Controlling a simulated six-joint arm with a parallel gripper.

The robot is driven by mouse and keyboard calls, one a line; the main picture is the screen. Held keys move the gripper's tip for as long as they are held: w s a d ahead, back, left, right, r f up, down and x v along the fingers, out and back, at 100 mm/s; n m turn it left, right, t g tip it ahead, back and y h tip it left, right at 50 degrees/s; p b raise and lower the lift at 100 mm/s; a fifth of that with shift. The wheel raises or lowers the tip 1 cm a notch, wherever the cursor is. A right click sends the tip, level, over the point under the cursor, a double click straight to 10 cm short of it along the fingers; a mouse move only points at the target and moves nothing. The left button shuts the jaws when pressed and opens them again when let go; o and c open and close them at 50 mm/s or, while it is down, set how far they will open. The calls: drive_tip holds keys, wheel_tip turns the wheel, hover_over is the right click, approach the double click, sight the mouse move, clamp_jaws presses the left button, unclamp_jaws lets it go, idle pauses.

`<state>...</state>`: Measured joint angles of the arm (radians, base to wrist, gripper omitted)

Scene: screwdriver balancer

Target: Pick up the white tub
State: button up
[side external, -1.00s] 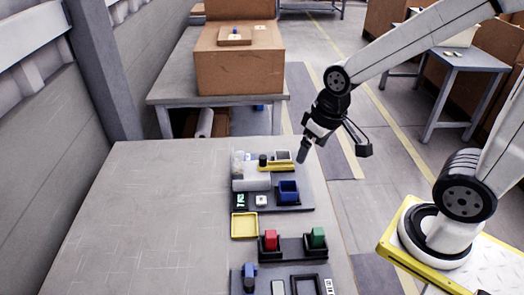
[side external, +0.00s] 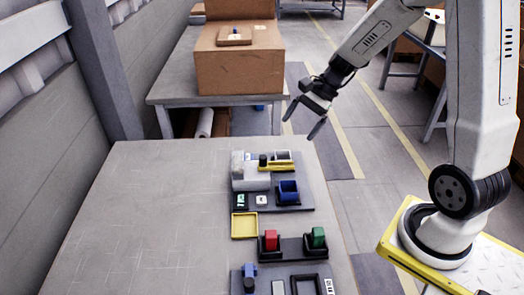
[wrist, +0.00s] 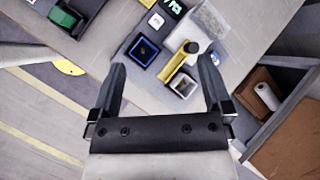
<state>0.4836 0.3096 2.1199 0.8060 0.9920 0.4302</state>
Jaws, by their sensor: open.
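The white tub (side external: 283,155) is a small square open container with a dark inside, at the far right corner of the table's parts board. In the wrist view the white tub (wrist: 182,85) lies between and beyond my fingertips, close to the yellow part. My gripper (side external: 301,125) hangs in the air beyond the table's far right corner, with its two black fingers spread wide. In the wrist view my gripper (wrist: 161,64) is open and empty. It is apart from the tub.
A yellow part (side external: 276,167) with a black knob sits right against the tub. A clear box (side external: 238,161) stands left of it. A blue bin (side external: 289,190) in a black holder is nearer. The table's left side is clear.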

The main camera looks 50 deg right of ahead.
sight(281, 157)
drive_tip(key=w+d+r+m+t+y, duration=0.1)
drive_tip(key=w+d+m+t, duration=0.3)
drive_tip(key=d, duration=0.3)
drive_tip(key=w+d+m+t+y, duration=0.1)
drive_tip(key=w+d+m+t, duration=0.15)
drive_tip(key=d+m, duration=0.4)
drive_tip(key=shift+t, duration=0.25)
drive_tip(key=f, duration=1.4)
drive_tip(key=a+f, duration=0.1)
drive_tip(key=f, duration=0.5)
drive_tip(key=shift+s+f, duration=0.25)
drive_tip(key=shift+f, duration=0.15)
drive_tip(key=shift+x, duration=1.35)
drive_tip(key=shift+a, duration=0.1)
drive_tip(key=shift+x, duration=2.55)
drive_tip(key=shift+a+r, duration=0.1)
drive_tip(key=shift+r, duration=0.1)
drive_tip(key=shift+c, duration=0.2)
drive_tip(key=c, duration=1)
